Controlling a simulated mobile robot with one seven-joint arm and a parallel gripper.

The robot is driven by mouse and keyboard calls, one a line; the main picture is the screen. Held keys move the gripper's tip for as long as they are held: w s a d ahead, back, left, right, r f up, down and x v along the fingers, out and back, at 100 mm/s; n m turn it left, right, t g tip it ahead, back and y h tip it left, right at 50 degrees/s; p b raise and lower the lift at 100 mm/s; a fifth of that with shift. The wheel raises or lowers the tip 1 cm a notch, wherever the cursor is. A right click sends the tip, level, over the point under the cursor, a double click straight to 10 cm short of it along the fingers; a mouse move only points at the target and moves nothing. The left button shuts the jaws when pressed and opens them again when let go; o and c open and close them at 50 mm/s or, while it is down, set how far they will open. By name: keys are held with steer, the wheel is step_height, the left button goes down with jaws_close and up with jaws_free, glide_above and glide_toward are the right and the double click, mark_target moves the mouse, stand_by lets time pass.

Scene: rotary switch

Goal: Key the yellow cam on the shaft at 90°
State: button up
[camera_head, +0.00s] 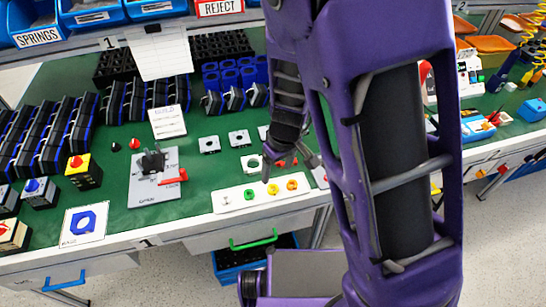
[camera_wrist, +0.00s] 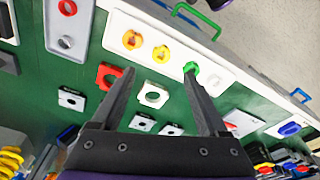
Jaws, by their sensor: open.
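The yellow cam (camera_wrist: 161,53) lies on a white strip tray (camera_wrist: 118,40). An orange-yellow cam (camera_wrist: 131,39) and a green cam (camera_wrist: 190,68) flank it. In the head view the yellow cam (camera_head: 273,188) sits in the same row. My gripper (camera_wrist: 160,72) is open and empty, fingers pointing toward the tray, with the yellow cam showing between and just beyond the fingertips. In the head view my gripper (camera_head: 290,168) is above the tray's back edge. A grey fixture (camera_head: 153,185) with a black upright part and red lever (camera_head: 173,176) stands left; I cannot make out its shaft.
Square plates (camera_head: 239,138) with holes lie behind the tray. A yellow-black switch box (camera_head: 83,171) stands left of the fixture. Racks of black and blue parts (camera_head: 140,97) fill the back. Green mat is bare between fixture and tray.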

mark_target(274, 185)
steer(key=f, duration=0.2)
steer(key=f+b, duration=0.1)
steer(key=f, duration=0.2)
steer(key=a+f, duration=0.1)
steer(key=f, duration=0.2)
steer(key=shift+w+f+b, duration=0.2)
steer(key=shift+w+b, duration=0.2)
jaws_close()
